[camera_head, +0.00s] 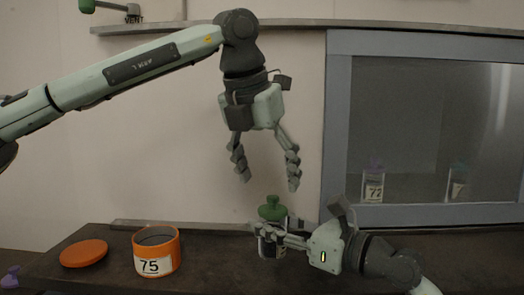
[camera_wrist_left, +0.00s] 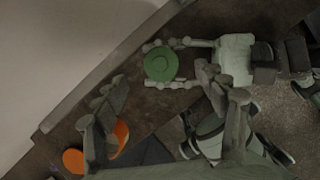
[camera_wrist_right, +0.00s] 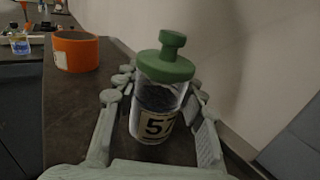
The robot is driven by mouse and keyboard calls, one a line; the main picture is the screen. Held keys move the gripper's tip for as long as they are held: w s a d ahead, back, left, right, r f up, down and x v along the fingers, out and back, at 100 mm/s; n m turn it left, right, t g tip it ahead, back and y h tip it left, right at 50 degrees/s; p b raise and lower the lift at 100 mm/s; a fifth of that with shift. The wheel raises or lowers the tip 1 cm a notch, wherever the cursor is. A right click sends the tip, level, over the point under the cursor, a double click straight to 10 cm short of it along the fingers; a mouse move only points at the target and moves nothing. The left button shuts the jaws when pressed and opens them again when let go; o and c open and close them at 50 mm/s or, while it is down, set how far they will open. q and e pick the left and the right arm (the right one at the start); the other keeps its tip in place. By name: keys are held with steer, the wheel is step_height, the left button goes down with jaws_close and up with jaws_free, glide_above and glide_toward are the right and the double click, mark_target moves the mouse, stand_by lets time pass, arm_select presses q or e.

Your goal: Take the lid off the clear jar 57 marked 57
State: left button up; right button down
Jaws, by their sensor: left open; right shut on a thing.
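The clear jar 57 (camera_wrist_right: 152,122) stands upright with dark contents, and its label reads 57 in part in the right wrist view. Its green lid (camera_head: 272,208) with a knob is on top. My right gripper (camera_head: 268,232) is shut on the jar from the side, one finger on each side of it. My left gripper (camera_head: 266,180) is open and empty, pointing down above the lid with a clear gap. The left wrist view shows the round lid (camera_wrist_left: 161,64) from above, between the right gripper's fingers and apart from the left fingertips.
An orange container (camera_head: 157,254) marked 75 stands open to the left. Its orange lid (camera_head: 84,253) lies beside it on the dark bench (camera_head: 210,272). A cabinet (camera_head: 338,120) with a glass front, holding jars, stands at the right. A purple knob (camera_head: 10,277) shows at the left edge.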

mark_target(273, 196)
arm_select(q)
steer(key=shift+x, duration=2.75)
steer(key=shift+c, duration=0.5)
steer(key=c, duration=1.3)
steer(key=shift+r, duration=0.1)
steer(key=shift+r, duration=0.2)
steer(key=shift+r, duration=0.9)
